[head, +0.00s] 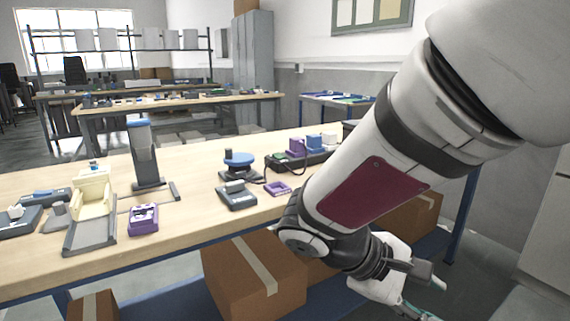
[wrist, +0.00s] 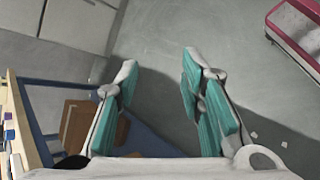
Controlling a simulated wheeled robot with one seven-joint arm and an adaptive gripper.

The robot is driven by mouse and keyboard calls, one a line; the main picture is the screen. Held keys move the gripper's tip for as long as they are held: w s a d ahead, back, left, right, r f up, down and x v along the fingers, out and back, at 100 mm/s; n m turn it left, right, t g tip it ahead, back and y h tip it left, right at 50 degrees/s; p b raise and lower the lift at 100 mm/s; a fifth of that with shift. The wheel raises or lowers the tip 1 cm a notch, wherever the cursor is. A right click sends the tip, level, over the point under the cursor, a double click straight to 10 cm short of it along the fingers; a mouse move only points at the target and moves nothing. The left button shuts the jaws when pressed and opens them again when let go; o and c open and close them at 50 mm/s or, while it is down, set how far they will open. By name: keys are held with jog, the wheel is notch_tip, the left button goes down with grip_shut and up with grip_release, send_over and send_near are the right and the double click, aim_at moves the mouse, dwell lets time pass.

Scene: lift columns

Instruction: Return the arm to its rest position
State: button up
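My arm reaches down across the right side of the head view, in front of the bench's right end. My gripper (wrist: 158,78) shows in the wrist view with its two teal-padded fingers wide apart and only grey floor between them. It is open and empty. In the head view my gripper (head: 418,296) hangs low at the bottom right, beside the bench and below its top, with part of the fingers cut off by the frame edge.
The wooden workbench (head: 190,214) carries grey, purple and blue fixtures, including a lift column (head: 145,155). Cardboard boxes (head: 252,278) sit beneath it on a blue shelf. A grey cabinet (wrist: 78,22) and a red-edged object (wrist: 297,28) stand beyond open floor in the wrist view.

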jog(key=s+a+m+y+b, duration=0.25)
jog(key=s+m+y, duration=0.65)
jog(key=s, duration=1.1)
notch_tip(320, 180, up, 30)
jog(key=t+y+p, duration=0.1)
jog(key=t+p, duration=0.2)
jog(key=p, duration=2.5)
jog(key=shift+r+n+t, duration=0.15)
jog(key=shift+n+t, duration=0.15)
jog(key=shift+t, duration=0.1)
jog(key=shift+w+d, duration=0.1)
jog(key=shift+w, duration=0.05)
